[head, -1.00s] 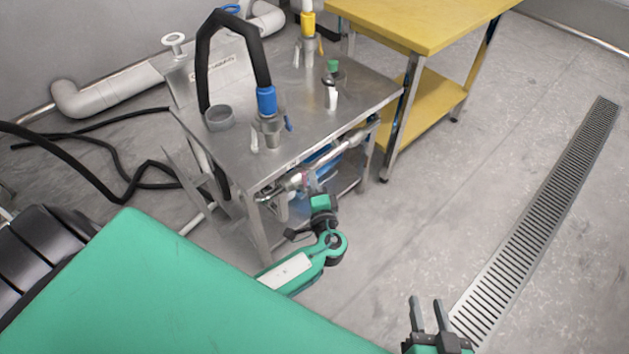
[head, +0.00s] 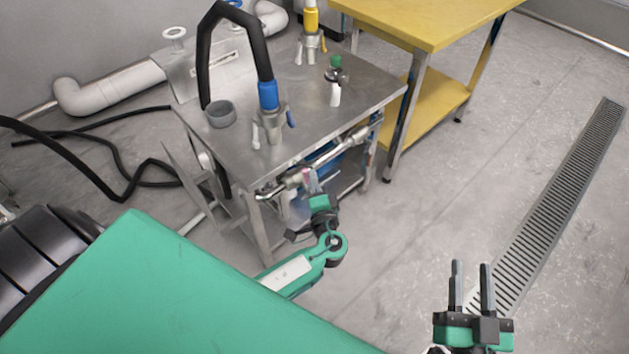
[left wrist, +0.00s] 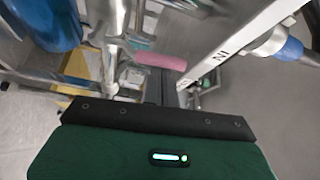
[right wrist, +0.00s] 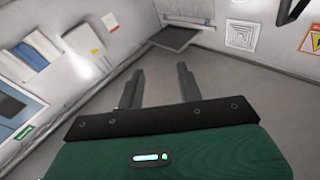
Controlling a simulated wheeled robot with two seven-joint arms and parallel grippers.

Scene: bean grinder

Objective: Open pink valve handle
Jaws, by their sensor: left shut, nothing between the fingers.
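The pink valve handle (left wrist: 160,62) shows in the left wrist view as a short pink bar just ahead of my left gripper, among metal pipes. In the head view it is only a small pinkish patch below the front edge of the steel table, by the pipework (head: 335,158). My left gripper (head: 313,186) is shut and empty, close to the handle at the table's front; I cannot tell whether it touches. Its fingertips are hard to make out. My right gripper (head: 472,286) is open and empty over the bare floor, far from the valve; its spread fingers show in the right wrist view (right wrist: 158,88).
The steel table (head: 300,118) carries a blue-collared fitting with a black hose (head: 268,96), a yellow-collared fitting (head: 311,22) and a green-topped piece (head: 335,63). A yellow table (head: 430,20) stands behind. Its leg is right of the pipework.

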